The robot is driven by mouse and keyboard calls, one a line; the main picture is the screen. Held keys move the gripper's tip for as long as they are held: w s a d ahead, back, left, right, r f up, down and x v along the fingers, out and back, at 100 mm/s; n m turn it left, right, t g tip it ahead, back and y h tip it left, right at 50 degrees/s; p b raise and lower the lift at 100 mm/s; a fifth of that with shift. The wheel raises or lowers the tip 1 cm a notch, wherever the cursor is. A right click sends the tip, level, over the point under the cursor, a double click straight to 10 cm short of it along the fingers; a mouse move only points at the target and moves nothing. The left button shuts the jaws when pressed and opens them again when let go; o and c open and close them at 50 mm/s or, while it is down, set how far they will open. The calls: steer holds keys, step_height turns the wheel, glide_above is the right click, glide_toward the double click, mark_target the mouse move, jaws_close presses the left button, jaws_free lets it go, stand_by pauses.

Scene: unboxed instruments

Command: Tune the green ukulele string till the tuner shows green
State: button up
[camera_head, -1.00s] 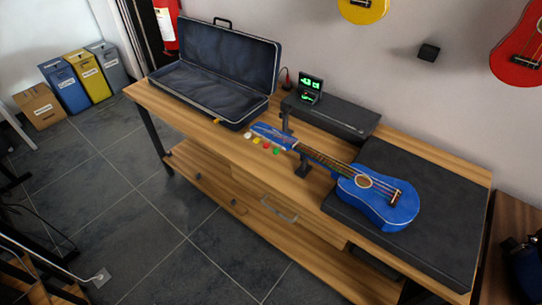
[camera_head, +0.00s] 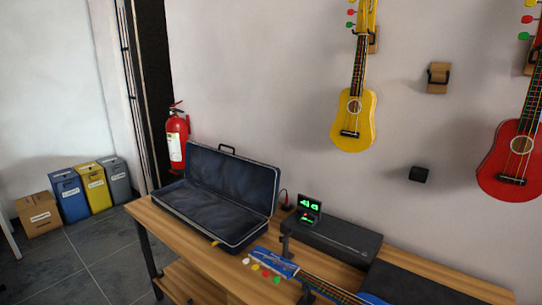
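A blue ukulele (camera_head: 323,287) lies on the wooden bench, its headstock (camera_head: 275,261) towards the case; its body is mostly cut off by the bottom edge. White, yellow, red and green tuning pegs show along the near side of the headstock, with the green peg (camera_head: 277,281) nearest the neck. A small tuner (camera_head: 309,208) stands behind the headstock. My gripper is not in view.
An open empty instrument case (camera_head: 219,216) lies left on the bench (camera_head: 186,238). A long black box (camera_head: 336,239) lies beside the tuner. Yellow (camera_head: 354,108) and red (camera_head: 518,150) ukuleles hang on the wall. A fire extinguisher (camera_head: 177,140) and several boxes are at left.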

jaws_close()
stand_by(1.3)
